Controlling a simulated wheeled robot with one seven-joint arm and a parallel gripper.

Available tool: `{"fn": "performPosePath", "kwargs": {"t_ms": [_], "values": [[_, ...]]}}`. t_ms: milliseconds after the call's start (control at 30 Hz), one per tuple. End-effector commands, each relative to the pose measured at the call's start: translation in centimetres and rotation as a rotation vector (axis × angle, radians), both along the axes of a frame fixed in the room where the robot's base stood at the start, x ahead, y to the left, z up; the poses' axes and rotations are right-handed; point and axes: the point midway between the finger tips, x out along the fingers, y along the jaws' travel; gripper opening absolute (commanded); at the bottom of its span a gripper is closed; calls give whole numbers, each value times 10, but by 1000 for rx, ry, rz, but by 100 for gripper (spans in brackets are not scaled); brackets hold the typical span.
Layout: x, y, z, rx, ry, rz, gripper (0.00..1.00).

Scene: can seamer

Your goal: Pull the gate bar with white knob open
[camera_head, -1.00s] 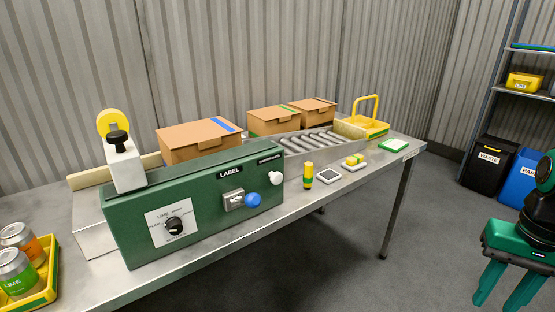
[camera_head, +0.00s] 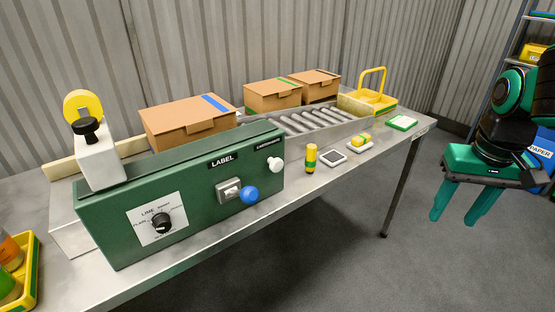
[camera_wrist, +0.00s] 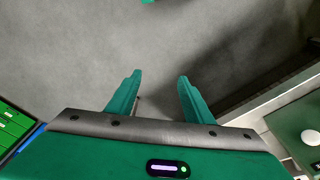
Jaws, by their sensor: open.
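The white knob (camera_head: 276,165) sticks out of the front of the green machine (camera_head: 120,221), near its right end, beside a small black label. I cannot make out the gate bar behind it. My gripper (camera_head: 455,222) hangs at the right of the head view, off the table, fingers down and apart, well away from the knob. In the wrist view my gripper (camera_wrist: 159,75) is open and empty above grey floor. A white round thing on green shows at that view's right edge; I cannot tell what it is.
Cartons (camera_head: 189,123) stand behind the machine, with a roller conveyor (camera_head: 314,119) to the right. A yellow basket (camera_head: 371,97) is at the far end. Floor before the table is clear.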

Motion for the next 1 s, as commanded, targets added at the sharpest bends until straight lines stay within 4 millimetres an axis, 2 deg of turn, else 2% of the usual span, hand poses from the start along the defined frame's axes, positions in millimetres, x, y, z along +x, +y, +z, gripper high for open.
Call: {"fn": "performPosePath", "kwargs": {"t_ms": [33, 67, 100, 167, 200, 300, 400, 433, 533, 667, 1000], "values": [[39, 28, 15, -15, -35, 122, 47], [59, 46, 23, -20, -59, 190, 47], [83, 74, 34, -23, -89, 283, 47], [113, 120, 49, -20, -135, 413, 47], [129, 151, 58, -14, -162, 494, 47], [153, 223, 76, 8, -220, 665, 47], [162, 277, 89, 33, -262, 783, 47], [163, 288, 91, 39, -269, 809, 47], [165, 314, 97, 53, -288, 863, 47], [167, 324, 91, 59, -293, 881, 47], [184, 336, 39, 57, -291, 879, 47]]}}
